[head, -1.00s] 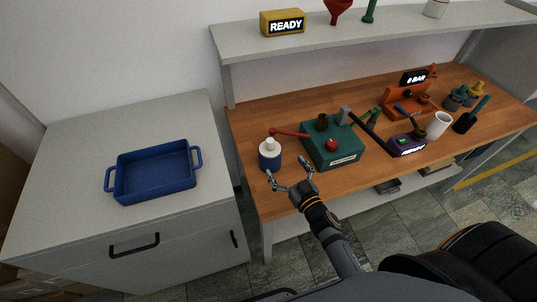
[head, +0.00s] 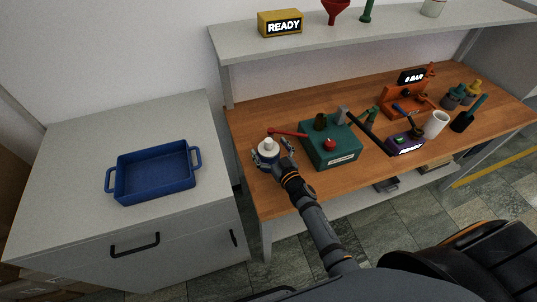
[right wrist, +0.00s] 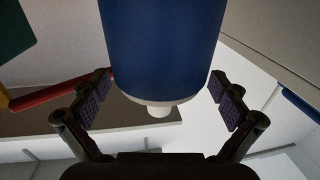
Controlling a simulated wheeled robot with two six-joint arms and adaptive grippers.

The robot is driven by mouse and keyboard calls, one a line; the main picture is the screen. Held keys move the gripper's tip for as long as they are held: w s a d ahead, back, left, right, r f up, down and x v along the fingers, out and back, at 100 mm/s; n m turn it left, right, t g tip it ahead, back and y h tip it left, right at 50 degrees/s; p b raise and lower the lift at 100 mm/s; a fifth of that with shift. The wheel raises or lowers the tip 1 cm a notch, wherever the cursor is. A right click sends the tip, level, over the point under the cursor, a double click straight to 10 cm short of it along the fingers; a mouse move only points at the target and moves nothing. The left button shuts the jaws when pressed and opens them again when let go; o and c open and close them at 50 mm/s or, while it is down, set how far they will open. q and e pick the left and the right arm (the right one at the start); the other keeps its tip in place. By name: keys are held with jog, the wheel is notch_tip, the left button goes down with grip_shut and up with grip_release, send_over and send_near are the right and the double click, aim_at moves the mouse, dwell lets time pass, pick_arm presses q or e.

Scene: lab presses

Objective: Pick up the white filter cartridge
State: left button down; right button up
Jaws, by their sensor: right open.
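A squat cylinder with a blue body and a white top with a round knob (head: 268,145) stands upright on the wooden bench near its left end. It is the white-topped piece at my right gripper, and its blue body fills the upper middle of the right wrist view (right wrist: 160,45). My right gripper (head: 272,154) is open, with one finger on each side of this cylinder. In the right wrist view its padded fingers (right wrist: 162,88) stand apart, with visible gaps to the body. My left gripper is out of view.
A green press (head: 330,150) with a red lever (head: 288,132) stands close on the right. Farther right are a purple device (head: 405,144), a white cup (head: 436,124) and an orange press (head: 405,104). A blue tray (head: 155,198) sits on the grey cabinet at left.

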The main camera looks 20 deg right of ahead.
jog(key=shift+w+f, duration=0.1)
jog(key=shift+w, duration=0.15)
jog(key=shift+s, duration=0.2)
jog(key=shift+c, duration=1.3)
jog(key=c, duration=1.1)
